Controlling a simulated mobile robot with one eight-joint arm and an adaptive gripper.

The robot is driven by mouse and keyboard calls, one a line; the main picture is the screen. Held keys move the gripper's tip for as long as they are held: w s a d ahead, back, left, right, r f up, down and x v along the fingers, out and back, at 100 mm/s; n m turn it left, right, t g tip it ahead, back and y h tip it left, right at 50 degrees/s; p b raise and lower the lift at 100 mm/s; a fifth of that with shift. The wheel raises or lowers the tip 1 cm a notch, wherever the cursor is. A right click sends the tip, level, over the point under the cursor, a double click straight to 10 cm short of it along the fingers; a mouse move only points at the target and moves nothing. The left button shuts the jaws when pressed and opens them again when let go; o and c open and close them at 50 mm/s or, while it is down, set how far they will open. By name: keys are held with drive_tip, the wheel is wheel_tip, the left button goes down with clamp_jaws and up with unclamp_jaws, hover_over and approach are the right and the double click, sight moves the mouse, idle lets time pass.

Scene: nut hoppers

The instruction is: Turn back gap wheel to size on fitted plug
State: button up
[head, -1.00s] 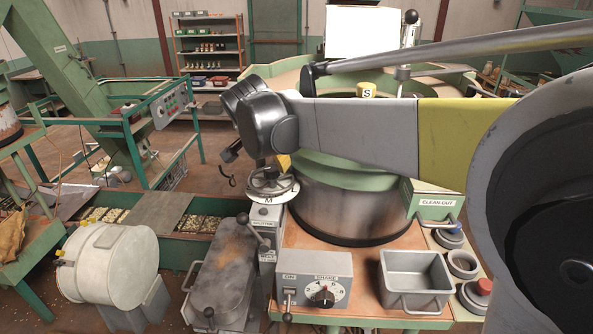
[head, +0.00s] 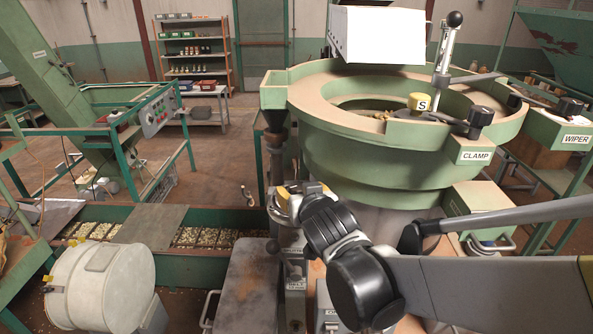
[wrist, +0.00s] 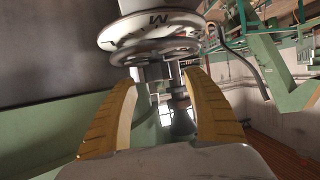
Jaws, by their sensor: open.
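The gap wheel (wrist: 150,42), a pale metal handwheel with a letter M on it, fills the top of the wrist view. My gripper (wrist: 162,82) is open, its two yellow fingers just below the wheel, with the wheel's stem and nut between and beyond them. I cannot tell if they touch anything. In the head view my gripper (head: 287,193) is at the wheel's place, and my wrist hides most of the wheel. A yellow plug marked S (head: 419,102) sits upright at the green bowl's top (head: 345,147).
A lever with a black knob (head: 445,45) and a CLAMP label (head: 476,156) are on the bowl. A WIPER box (head: 560,130) is at right. My forearm covers the lower right.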

sight(299, 190)
drive_tip(key=shift+x, duration=1.8)
drive_tip(key=shift+s+d, duration=0.1)
drive_tip(key=shift+c, duration=0.9)
drive_tip(key=c, duration=1)
